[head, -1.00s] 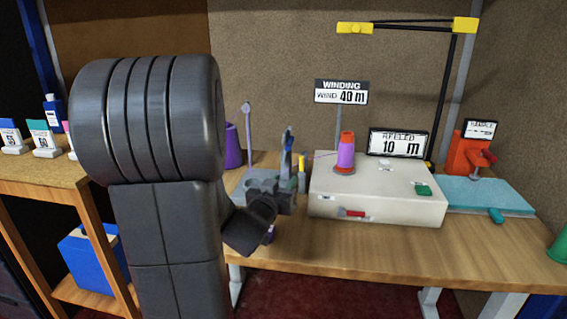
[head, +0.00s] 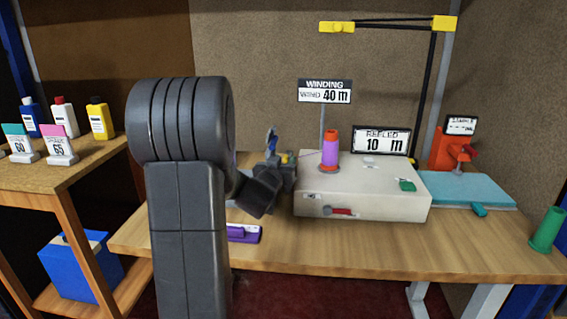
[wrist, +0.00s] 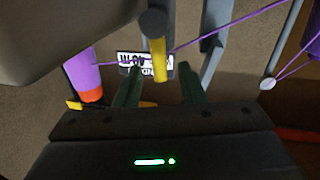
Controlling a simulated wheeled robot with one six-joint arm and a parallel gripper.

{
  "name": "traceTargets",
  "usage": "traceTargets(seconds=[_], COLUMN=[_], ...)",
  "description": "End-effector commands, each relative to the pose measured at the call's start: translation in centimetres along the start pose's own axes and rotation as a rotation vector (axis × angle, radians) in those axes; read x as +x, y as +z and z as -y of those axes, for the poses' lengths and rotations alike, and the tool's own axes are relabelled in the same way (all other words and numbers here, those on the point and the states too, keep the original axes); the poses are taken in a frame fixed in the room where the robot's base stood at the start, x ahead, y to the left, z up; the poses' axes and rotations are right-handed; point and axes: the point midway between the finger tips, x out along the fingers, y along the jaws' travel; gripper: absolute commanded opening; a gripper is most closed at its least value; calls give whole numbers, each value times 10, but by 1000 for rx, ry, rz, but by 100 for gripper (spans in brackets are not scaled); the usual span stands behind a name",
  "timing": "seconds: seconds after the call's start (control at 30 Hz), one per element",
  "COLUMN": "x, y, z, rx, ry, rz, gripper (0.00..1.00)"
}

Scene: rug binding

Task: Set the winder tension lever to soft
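The winder is a cream box (head: 365,190) with a purple thread cone (head: 330,150) on top. A small red lever (head: 342,211) sits low on its front face. A yellow-tipped lever (head: 285,158) stands just left of the box; it also shows in the wrist view (wrist: 158,60), hanging from a dark round knob. I cannot tell for sure which is the tension lever, and no soft mark is readable. My gripper (wrist: 160,68) is open, its dark green fingers apart on either side of the yellow lever. In the head view my arm partly hides this area.
Signs read 40 m (head: 325,91) and 10 m (head: 382,142). A purple thread (wrist: 225,25) runs close by the fingers. The wooden table (head: 370,248) is clear in front of the winder.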

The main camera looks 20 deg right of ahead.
Motion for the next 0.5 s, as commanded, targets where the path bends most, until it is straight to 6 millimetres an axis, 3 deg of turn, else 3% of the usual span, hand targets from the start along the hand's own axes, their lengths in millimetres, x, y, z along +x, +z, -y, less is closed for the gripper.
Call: traceTargets(seconds=[0.07,0.27,0.5], x=[0,0,0], y=[0,0,0], z=[0,0,1], rx=[0,0,-11], ry=[0,0,0], rz=[0,0,-2], gripper=[36,0,0])
